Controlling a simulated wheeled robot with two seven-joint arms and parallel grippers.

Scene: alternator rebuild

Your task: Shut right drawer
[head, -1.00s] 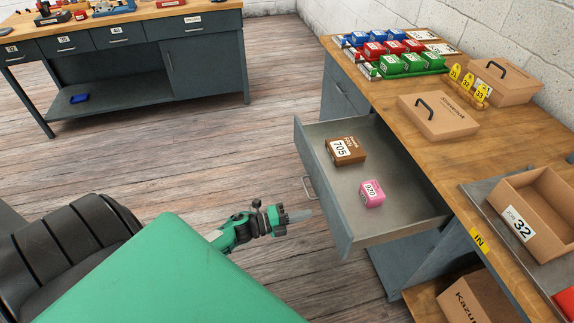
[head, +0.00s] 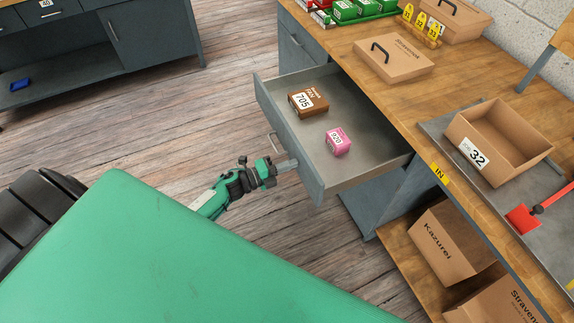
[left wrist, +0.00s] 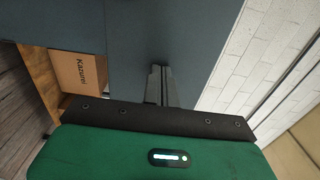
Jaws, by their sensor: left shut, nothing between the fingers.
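The right drawer (head: 365,165) of the wooden-topped bench is pulled out. A brown box marked 705 (head: 308,101) and a pink box marked 920 (head: 338,142) lie inside it. My left gripper (head: 287,165) is shut and empty, with its fingertips at the drawer's grey front, close to the handle (head: 276,145). In the left wrist view the shut fingers (left wrist: 160,80) point at a grey panel (left wrist: 190,40). I cannot tell whether they touch it. My right gripper is not in view.
Above the drawer, the bench top (head: 400,95) holds a lidded cardboard box (head: 395,60) and a tray with an open box marked 32 (head: 500,140). Cardboard boxes (head: 450,240) stand on the lower shelf. The wooden floor left of the drawer is clear.

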